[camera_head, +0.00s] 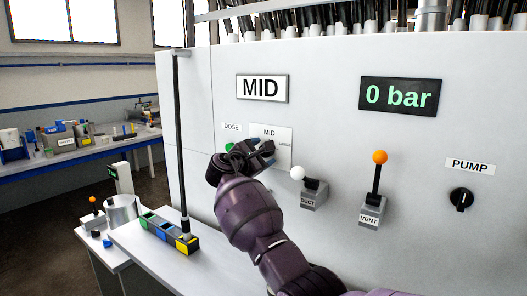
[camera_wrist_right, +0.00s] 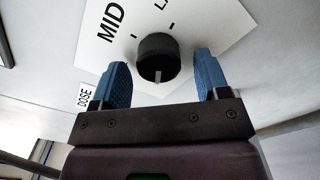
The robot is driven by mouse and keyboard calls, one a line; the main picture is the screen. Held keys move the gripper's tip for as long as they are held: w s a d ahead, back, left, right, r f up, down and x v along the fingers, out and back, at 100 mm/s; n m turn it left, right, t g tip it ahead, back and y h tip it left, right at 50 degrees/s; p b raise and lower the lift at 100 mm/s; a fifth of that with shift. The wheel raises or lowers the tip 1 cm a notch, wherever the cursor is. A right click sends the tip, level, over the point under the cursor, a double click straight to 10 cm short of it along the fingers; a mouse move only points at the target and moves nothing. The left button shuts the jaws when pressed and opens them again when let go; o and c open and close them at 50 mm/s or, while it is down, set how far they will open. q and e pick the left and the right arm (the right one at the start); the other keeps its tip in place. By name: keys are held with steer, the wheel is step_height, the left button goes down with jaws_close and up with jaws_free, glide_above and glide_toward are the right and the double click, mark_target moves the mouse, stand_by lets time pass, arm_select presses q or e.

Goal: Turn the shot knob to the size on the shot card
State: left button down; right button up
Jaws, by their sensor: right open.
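The shot card (camera_head: 262,88) on the white panel reads MID. The shot knob (camera_wrist_right: 157,57) is black and round with a pale pointer mark, on a white plate (camera_wrist_right: 205,32) with MID and a partly cut-off second label. In the right wrist view the pointer faces the bottom of the picture, away from the MID label. My right gripper (camera_wrist_right: 165,80) is open, its blue fingers on either side of the knob with gaps showing. In the head view the right gripper (camera_head: 258,152) covers the knob, and the plate (camera_head: 283,137) shows behind it. My left gripper is out of view.
A green DOSE button (camera_head: 229,146) sits just left of the gripper. The DUCT lever (camera_head: 312,190), VENT lever (camera_head: 375,185) and PUMP knob (camera_head: 461,199) are to the right. A display (camera_head: 399,96) reads 0 bar. A dark upright rod (camera_head: 180,140) stands to the left.

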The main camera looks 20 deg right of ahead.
steer(key=shift+w+d, duration=0.4)
steer(key=shift+d, duration=0.1)
steer(key=c, duration=0.9)
steer(key=shift+c, duration=0.2)
